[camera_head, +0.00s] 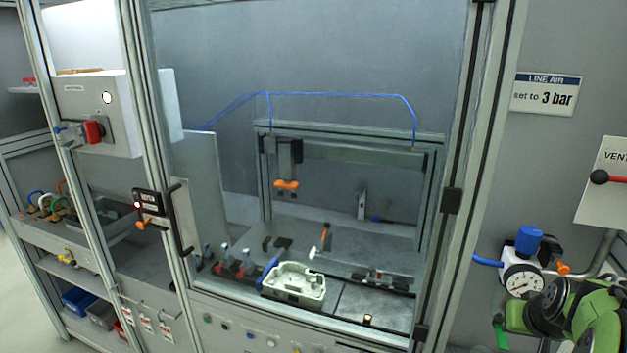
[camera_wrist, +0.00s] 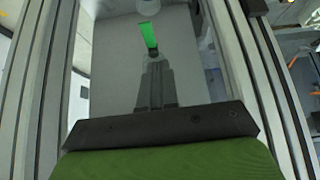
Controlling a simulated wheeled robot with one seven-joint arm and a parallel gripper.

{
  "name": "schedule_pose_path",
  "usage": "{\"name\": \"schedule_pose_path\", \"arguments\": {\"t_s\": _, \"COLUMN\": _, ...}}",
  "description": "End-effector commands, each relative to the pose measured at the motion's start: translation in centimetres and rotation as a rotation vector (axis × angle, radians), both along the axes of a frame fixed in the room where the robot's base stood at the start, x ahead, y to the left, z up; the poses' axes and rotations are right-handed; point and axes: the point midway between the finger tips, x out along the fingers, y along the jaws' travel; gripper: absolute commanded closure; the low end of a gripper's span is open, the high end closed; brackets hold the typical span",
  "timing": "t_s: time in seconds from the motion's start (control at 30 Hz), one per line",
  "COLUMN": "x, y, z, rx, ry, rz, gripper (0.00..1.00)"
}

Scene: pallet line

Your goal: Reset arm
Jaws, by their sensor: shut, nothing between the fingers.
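My gripper (camera_wrist: 154,62) shows in the wrist view with its two grey fingers together, pointing up the picture, and nothing between them. A bright green strip (camera_wrist: 148,35) shows just past the fingertips; I cannot tell whether it touches them. In the head view my green and black arm (camera_head: 585,315) is folded at the lower right corner, and the fingertips cannot be made out there.
The pressure gauge and blue-knobbed regulator (camera_head: 522,280) stand close left of my arm. The red-handled vent panel (camera_head: 605,180) is above it. A framed cell with a clear front holds a pale tray (camera_head: 294,284). A shelf rack (camera_head: 60,262) stands left.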

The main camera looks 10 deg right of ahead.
Motion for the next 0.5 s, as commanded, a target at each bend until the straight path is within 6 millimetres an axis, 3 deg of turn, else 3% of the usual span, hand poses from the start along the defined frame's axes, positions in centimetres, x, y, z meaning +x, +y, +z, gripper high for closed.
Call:
{"name": "schedule_pose_path", "arguments": {"t_s": 0.07, "x": 0.9, "y": 5.3, "z": 2.0, "rx": -0.007, "ry": 0.016, "rz": 0.080, "gripper": 1.00}}
{"name": "schedule_pose_path", "arguments": {"t_s": 0.17, "x": 0.1, "y": 13.9, "z": 4.3, "rx": -0.008, "ry": 0.047, "rz": 0.192, "gripper": 1.00}}
{"name": "schedule_pose_path", "arguments": {"t_s": 0.2, "x": -1.0, "y": 17.2, "z": 5.0, "rx": -0.006, "ry": 0.059, "rz": 0.235, "gripper": 1.00}}
{"name": "schedule_pose_path", "arguments": {"t_s": 0.3, "x": -5.4, "y": 24.5, "z": 5.7, "rx": 0.002, "ry": 0.084, "rz": 0.346, "gripper": 1.00}}
{"name": "schedule_pose_path", "arguments": {"t_s": 0.4, "x": -10.0, "y": 28.7, "z": 5.3, "rx": 0.017, "ry": 0.102, "rz": 0.431, "gripper": 1.00}}
{"name": "schedule_pose_path", "arguments": {"t_s": 0.5, "x": -13.2, "y": 30.5, "z": 4.5, "rx": 0.031, "ry": 0.115, "rz": 0.483, "gripper": 1.00}}
